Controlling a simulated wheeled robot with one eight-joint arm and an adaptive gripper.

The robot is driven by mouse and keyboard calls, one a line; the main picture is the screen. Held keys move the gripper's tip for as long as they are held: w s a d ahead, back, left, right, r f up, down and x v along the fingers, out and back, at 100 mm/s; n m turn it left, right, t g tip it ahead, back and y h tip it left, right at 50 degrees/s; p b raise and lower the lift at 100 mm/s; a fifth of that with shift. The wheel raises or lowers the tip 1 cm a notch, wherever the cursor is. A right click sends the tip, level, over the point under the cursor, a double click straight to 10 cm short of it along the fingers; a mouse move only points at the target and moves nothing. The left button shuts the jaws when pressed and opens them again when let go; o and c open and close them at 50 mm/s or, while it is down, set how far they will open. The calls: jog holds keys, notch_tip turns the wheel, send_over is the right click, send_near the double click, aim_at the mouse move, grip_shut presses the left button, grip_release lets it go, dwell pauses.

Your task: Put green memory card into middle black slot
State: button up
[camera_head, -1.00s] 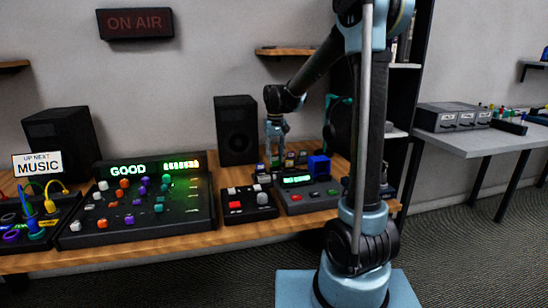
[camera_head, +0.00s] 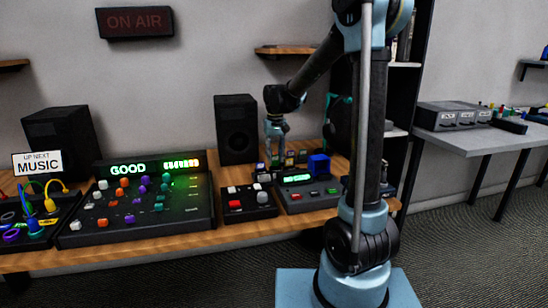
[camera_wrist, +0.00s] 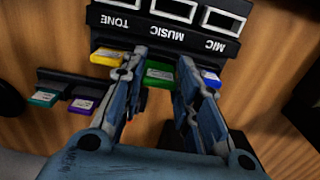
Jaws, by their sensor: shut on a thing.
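In the wrist view, my gripper (camera_wrist: 163,62) has its two fingers on either side of the green memory card (camera_wrist: 159,73) and is shut on it. The card lies at the edge of a black slot block (camera_wrist: 160,33) labelled TONE, MUSIC and MIC, by the middle MUSIC label. How deep the card sits in the slot is hidden by the fingers. A yellow card (camera_wrist: 107,57) is at the TONE place and a blue card (camera_wrist: 210,78) at the MIC place. In the head view, my gripper (camera_head: 274,152) is low over the back of the wooden desk, too small for detail.
A teal card (camera_wrist: 44,98) and a purple card (camera_wrist: 82,105) sit in a black rack beside the block. In the head view, a black speaker (camera_head: 236,130), a mixer (camera_head: 140,215) and a button box (camera_head: 248,205) stand on the desk (camera_head: 190,240).

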jog(key=shift+f, duration=1.1)
dwell(0.8)
jog(key=o, duration=1.3)
jog(key=shift+r, duration=3.55)
